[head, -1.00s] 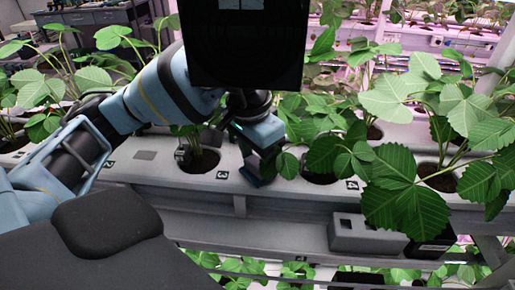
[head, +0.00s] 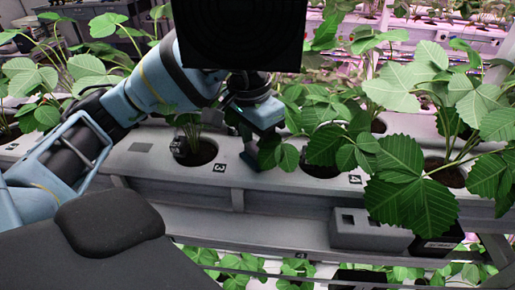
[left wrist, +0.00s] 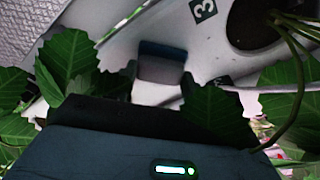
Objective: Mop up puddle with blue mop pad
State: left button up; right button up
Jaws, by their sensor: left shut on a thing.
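My left gripper (head: 247,135) is over the white planter gutter (head: 285,185), just right of the pot hole by the "3" label. It is partly hidden by strawberry leaves and the dark block above. It is shut on the blue mop pad (head: 250,160), of which only a small dark blue-grey piece shows at the gutter surface. In the left wrist view the pad (left wrist: 161,66) is a grey block with a dark blue edge, close to or on the white surface; I cannot tell if it touches. No puddle can be made out. My right gripper is not in view.
Strawberry plants (head: 405,185) with broad leaves crowd the gutter on the right, and others (head: 90,75) stand at the left. A grey box (head: 368,232) sits on the ledge below the gutter. The gutter front left of the "3" label is clear.

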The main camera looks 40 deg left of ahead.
pick_arm(q)
jog(key=shift+w+a, duration=0.15)
jog(key=shift+w, duration=0.15)
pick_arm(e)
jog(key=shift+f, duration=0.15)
pick_arm(q)
jog(key=shift+w+a+f+b, duration=0.1)
jog(key=shift+w+a+b, duration=0.3)
jog(key=shift+w, duration=0.3)
jog(key=shift+w+a+f+b, duration=0.1)
jog(key=shift+w+a+b, duration=0.1)
jog(key=shift+w+a, duration=0.35)
jog(key=shift+w, duration=0.2)
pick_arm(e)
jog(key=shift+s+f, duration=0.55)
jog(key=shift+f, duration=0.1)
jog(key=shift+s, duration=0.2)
